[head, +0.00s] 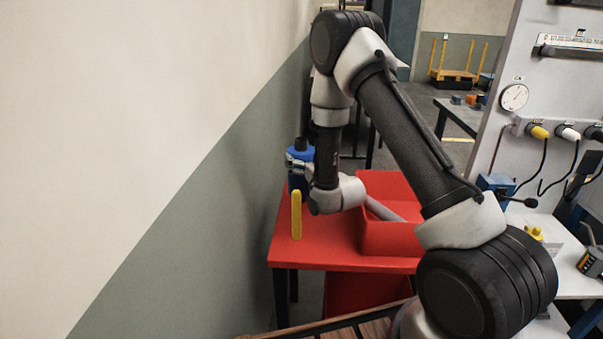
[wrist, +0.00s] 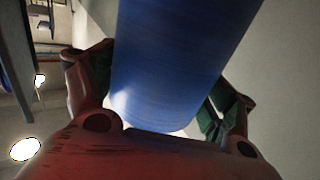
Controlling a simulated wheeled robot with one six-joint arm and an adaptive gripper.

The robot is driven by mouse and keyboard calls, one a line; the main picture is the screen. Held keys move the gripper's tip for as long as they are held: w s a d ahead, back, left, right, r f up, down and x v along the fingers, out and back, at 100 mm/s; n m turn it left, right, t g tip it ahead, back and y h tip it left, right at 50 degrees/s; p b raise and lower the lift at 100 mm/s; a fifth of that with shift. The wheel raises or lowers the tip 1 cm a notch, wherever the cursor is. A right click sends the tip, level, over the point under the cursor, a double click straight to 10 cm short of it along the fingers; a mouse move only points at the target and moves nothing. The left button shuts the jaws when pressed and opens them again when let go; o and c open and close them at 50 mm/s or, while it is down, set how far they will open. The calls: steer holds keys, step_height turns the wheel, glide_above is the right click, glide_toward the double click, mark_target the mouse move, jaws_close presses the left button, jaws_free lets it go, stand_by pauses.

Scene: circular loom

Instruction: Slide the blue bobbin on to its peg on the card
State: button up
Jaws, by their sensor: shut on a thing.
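The blue bobbin (head: 301,152) shows in the head view beyond my wrist, above the far left part of the red table. It fills the upper middle of the wrist view (wrist: 170,60) as a smooth blue cylinder. My gripper (wrist: 162,108) has one finger on each side of it and is shut on it. In the head view my gripper (head: 298,168) is small and partly hidden by my wrist. I cannot make out the card or its peg in either view.
The red table (head: 310,255) stands close to the wall at left. A yellow upright strip (head: 296,215) stands near its left edge. An open red bin (head: 390,238) with a grey rod (head: 382,209) is at its right. A panel with plugs (head: 540,132) stands at far right.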

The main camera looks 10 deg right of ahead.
steer(key=shift+r, duration=0.25)
steer(key=shift+r, duration=0.45)
step_height(320, 180, up, 18)
steer(key=shift+r, duration=0.15)
stand_by(0.8)
